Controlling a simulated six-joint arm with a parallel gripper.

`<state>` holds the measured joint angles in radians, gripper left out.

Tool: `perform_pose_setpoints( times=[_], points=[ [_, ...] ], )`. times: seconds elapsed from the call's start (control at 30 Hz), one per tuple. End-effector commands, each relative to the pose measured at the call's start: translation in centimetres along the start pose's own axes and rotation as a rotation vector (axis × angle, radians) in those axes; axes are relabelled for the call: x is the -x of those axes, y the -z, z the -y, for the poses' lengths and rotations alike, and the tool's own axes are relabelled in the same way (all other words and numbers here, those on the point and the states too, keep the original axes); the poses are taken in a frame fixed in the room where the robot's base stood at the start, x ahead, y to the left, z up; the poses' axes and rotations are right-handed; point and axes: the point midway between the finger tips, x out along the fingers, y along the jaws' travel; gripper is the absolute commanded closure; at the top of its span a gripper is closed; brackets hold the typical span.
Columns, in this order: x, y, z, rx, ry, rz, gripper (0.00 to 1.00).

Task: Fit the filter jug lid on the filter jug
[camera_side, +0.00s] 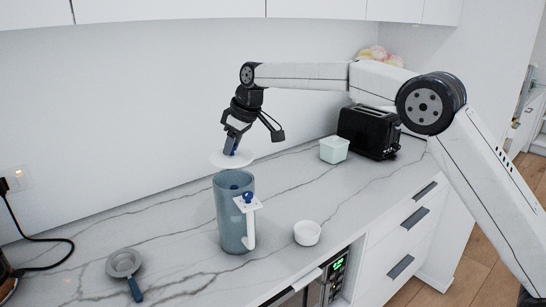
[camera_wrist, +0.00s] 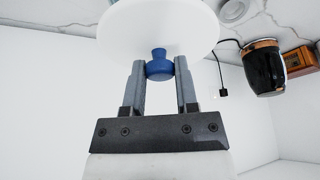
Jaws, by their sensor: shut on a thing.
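The filter jug (camera_side: 234,212) is a tall blue-grey jug standing upright on the counter, with a white handle on its right side and an open top. The filter jug lid (camera_side: 217,159) is a white disc with a blue knob. My gripper (camera_side: 232,148) is shut on the lid's blue knob and holds the lid a little above the jug's mouth, apart from it. In the wrist view the blue knob (camera_wrist: 159,68) sits between my two fingertips, and the white disc (camera_wrist: 150,28) hides what lies beyond it. The jug does not show in the wrist view.
A small white bowl (camera_side: 307,233) stands right of the jug. A grey strainer (camera_side: 124,264) with a blue handle lies at the front left. A pale green tub (camera_side: 333,150) and a black toaster (camera_side: 368,132) stand at the back right. A dark kettle-like vessel (camera_wrist: 264,70) shows in the wrist view.

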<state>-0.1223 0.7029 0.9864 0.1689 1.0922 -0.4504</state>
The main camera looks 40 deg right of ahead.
Motion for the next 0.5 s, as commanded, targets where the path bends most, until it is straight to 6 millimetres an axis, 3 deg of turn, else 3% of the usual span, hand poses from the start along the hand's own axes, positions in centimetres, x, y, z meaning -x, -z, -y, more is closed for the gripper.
perform_pose_setpoints(
  times=[0.5],
  points=[
    [-2.9,-1.3,0.0,-0.001,0.001,0.002,1.0]
  ],
)
